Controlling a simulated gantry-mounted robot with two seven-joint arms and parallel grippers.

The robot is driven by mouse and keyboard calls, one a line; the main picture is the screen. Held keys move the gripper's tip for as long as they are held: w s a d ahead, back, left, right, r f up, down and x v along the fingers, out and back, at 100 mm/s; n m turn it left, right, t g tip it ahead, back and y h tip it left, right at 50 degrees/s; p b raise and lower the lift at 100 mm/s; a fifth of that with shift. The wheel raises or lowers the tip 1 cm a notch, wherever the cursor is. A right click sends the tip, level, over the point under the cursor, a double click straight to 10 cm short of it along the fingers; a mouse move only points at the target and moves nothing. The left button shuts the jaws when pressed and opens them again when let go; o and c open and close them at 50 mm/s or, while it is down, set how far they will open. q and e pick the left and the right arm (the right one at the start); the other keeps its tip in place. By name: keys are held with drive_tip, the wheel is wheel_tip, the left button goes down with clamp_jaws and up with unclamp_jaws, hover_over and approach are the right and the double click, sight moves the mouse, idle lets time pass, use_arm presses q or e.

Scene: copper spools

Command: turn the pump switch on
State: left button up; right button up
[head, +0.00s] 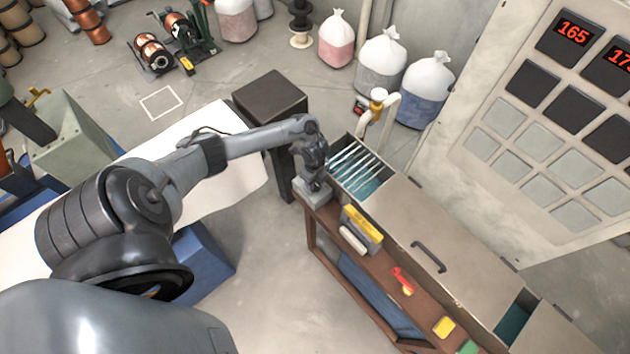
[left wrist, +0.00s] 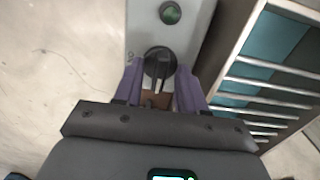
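The pump switch is a black rotary knob (left wrist: 159,62) on a grey panel (left wrist: 188,30), with a small mark at its left. Its ridge runs roughly up and down in the left wrist view. A dark green round button or lamp (left wrist: 170,13) sits above it. In the head view the grey switch box (head: 322,193) is at the near left corner of the tank bench, and the arm hides the knob. My left gripper (head: 315,178) is right over the box. Its purple fingers (left wrist: 159,80) are open, one on each side of the knob; contact is unclear. My right gripper is not in view.
The tank with slats (head: 357,163) adjoins the box, and a lidded section (head: 405,225) follows. A yellow-and-grey item (head: 362,228), a red-handled item (head: 402,281) and a yellow block (head: 444,327) lie along the bench's brown ledge. A dark stand (head: 270,95) is close behind the arm.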

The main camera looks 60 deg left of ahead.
use_arm(q)
clamp_jaws()
drive_tip(key=m+b, duration=0.2)
drive_tip(key=m, duration=0.2)
drive_tip(key=shift+f+m+b, duration=0.1)
drive_tip(key=shift+m+b, duration=0.2)
drive_tip(key=shift+b, duration=0.05)
drive_tip(key=m+b, duration=0.3)
drive_tip(key=m, duration=0.1)
drive_tip(key=shift+m, duration=0.3)
drive_tip(key=m+b, duration=0.4)
drive_tip(key=m, duration=0.1)
drive_tip(key=shift+m+b, duration=1.45)
drive_tip(key=shift+m, duration=0.45)
